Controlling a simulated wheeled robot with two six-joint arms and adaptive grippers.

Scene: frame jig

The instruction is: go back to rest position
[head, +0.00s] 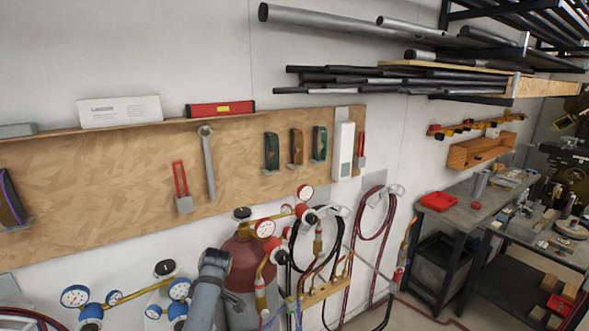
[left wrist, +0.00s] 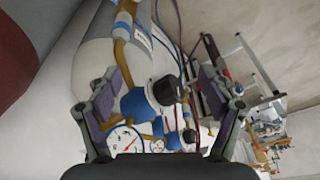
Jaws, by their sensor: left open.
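My left gripper (left wrist: 160,105) shows in the left wrist view with its two fingers spread wide apart. It is open and nothing is between the fingertips. Beyond the fingers are a pale gas cylinder (left wrist: 90,60), a blue regulator (left wrist: 140,103) with a black knob (left wrist: 163,89) and a white dial gauge (left wrist: 125,140). I cannot tell how far the fingers are from them. In the head view a grey arm link of mine rises at the bottom, in front of the red cylinder (head: 243,258). Neither gripper shows in the head view.
A wooden tool board (head: 100,185) hangs on the wall with a wrench (head: 208,165) and a red level (head: 220,109). Gas cylinders, gauges and hoses (head: 372,240) crowd the lower middle. Pipes (head: 330,25) lie on racks above. Workbenches (head: 455,213) stand at right.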

